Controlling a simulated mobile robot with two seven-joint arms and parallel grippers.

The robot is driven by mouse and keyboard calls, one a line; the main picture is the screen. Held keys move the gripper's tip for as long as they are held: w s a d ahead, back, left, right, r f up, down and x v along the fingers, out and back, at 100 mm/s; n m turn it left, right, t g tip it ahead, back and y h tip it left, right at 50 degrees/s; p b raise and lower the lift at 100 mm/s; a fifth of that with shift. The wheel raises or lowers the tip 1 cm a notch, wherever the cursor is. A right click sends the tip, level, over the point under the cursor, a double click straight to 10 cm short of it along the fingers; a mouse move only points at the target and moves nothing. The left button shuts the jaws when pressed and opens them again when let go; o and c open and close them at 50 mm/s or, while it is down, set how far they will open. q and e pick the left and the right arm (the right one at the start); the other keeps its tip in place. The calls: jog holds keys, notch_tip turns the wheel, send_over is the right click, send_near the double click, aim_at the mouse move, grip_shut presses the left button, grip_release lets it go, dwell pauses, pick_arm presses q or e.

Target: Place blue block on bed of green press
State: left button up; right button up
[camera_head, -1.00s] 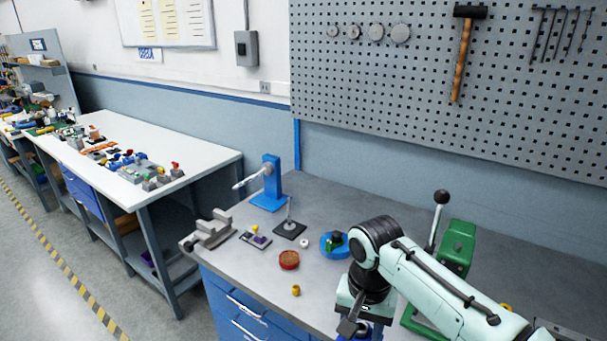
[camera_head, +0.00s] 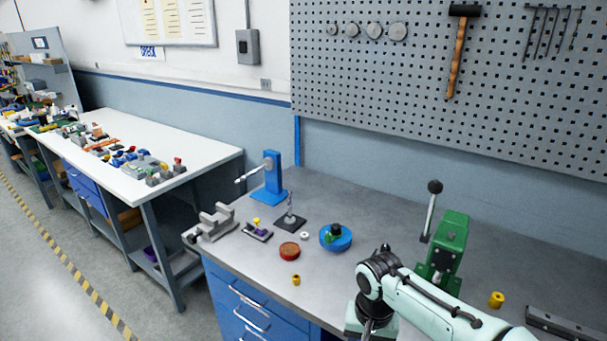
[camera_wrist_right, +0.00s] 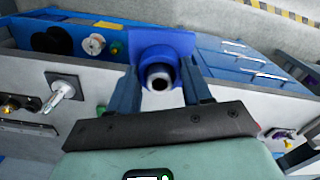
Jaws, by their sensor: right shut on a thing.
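The green press (camera_head: 449,243) stands on the grey bench at the right in the head view, its black-knobbed lever raised. The block is held between the two fingers. My left gripper is not in view.
A yellow bushing (camera_head: 496,299) stands right of the press, near a dark rail (camera_head: 565,326). A blue round fixture (camera_head: 335,238), a red-brown disc (camera_head: 289,251), another yellow bushing (camera_head: 296,280) and a blue stand (camera_head: 271,180) are on the left.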

jog(key=w+d+f+n, duration=0.1)
jog(key=d+f, duration=0.1)
jog(key=f, duration=0.7)
jog(key=w+d+f+n, duration=0.1)
jog(key=d+f, duration=0.2)
jog(key=f, duration=0.7)
jog(key=shift+w+n, duration=0.2)
jog(key=shift+n, duration=0.1)
jog(key=shift+a+r, duration=0.1)
